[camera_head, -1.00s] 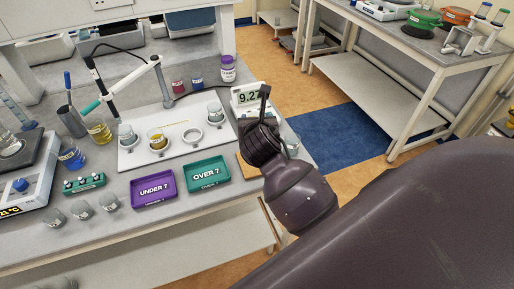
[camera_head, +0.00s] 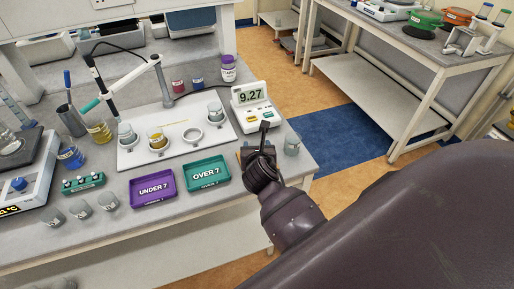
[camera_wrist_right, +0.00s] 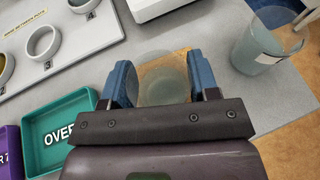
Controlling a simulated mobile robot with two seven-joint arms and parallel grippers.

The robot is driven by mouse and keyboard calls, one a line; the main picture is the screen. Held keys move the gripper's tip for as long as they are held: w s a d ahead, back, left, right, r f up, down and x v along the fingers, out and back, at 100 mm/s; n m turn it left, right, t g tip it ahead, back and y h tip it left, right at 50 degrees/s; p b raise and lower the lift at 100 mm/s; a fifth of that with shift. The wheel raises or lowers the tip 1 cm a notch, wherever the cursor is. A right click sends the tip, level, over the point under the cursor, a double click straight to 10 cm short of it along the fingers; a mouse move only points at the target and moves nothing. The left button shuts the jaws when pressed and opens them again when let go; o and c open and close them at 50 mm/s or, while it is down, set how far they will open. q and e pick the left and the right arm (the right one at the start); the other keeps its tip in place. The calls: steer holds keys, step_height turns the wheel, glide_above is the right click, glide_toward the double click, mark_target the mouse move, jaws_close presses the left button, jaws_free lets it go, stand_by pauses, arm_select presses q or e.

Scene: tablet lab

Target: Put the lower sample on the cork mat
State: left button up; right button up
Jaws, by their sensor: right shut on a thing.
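My right gripper (camera_head: 258,150) is at the right end of the bench, in front of the meter. In the wrist view its blue fingers (camera_wrist_right: 162,82) are shut on a clear sample jar (camera_wrist_right: 160,88). The cork mat (camera_wrist_right: 184,56) shows as a tan patch behind and through the jar. The jar is over or at the mat; I cannot tell whether it touches. In the head view the gripper hides the jar and most of the mat. My left gripper is not in view.
A clear beaker (camera_head: 291,145) stands close right of the gripper, near the bench edge. The meter (camera_head: 252,103) reads 9.27. The green OVER 7 tray (camera_head: 207,186) and purple UNDER 7 tray (camera_head: 152,199) lie to the left. A white board (camera_head: 170,164) holds several rings and jars.

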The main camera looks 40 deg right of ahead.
steer(key=shift+f, duration=0.1)
steer(key=o, duration=0.7)
steer(key=shift+c, duration=0.2)
steer(key=shift+o, duration=1.3)
